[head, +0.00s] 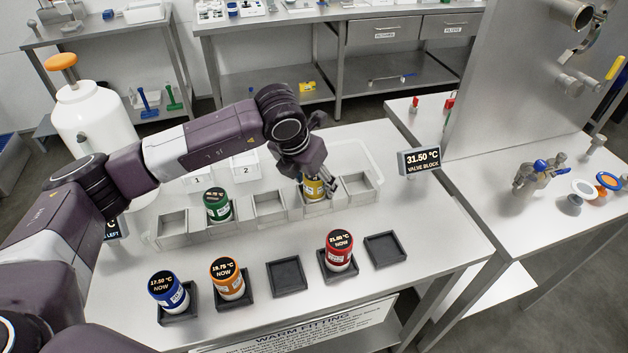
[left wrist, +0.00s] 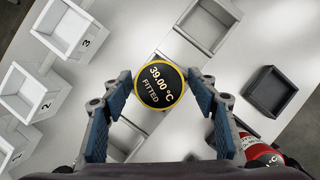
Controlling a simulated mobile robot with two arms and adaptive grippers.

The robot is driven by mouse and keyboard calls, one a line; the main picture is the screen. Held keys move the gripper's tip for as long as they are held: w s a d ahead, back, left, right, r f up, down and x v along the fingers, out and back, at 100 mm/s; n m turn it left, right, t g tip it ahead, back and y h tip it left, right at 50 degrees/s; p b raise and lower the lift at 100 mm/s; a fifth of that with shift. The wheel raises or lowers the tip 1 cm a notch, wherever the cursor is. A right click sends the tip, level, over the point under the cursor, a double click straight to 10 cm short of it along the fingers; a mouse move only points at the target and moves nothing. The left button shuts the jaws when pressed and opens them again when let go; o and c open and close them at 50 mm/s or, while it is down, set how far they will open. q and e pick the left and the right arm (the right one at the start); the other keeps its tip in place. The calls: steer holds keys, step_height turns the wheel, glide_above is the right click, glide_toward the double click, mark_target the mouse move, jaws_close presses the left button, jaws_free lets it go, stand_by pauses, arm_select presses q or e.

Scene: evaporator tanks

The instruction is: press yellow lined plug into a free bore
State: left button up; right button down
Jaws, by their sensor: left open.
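The yellow lined plug (head: 315,189) stands upright in a bore of the grey valve block (head: 240,216), second from the right. Its dark top (left wrist: 160,85) reads 39.00 °C FITTED in the left wrist view. My left gripper (left wrist: 160,77) points down over it, open, with a finger on each side and gaps to the plug. A green plug (head: 217,205) sits in another bore. The bores at the left end (head: 173,226), middle (head: 269,204) and right end (head: 357,187) are empty. My right gripper is out of view.
Blue (head: 168,290), orange (head: 228,279) and red (head: 339,250) plugs stand in black trays in front. Two black trays (head: 287,275) (head: 385,248) are empty. A display (head: 420,161) reads 31.50 °C VALVE BLOCK. Numbered white boxes (head: 245,166) stand behind the block.

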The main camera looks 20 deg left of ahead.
arm_select(q)
steer(key=shift+r, duration=0.3)
steer(key=b+v, duration=0.3)
steer(key=v, duration=0.8)
steer(key=shift+s+r, duration=0.25)
steer(key=shift+r, duration=0.05)
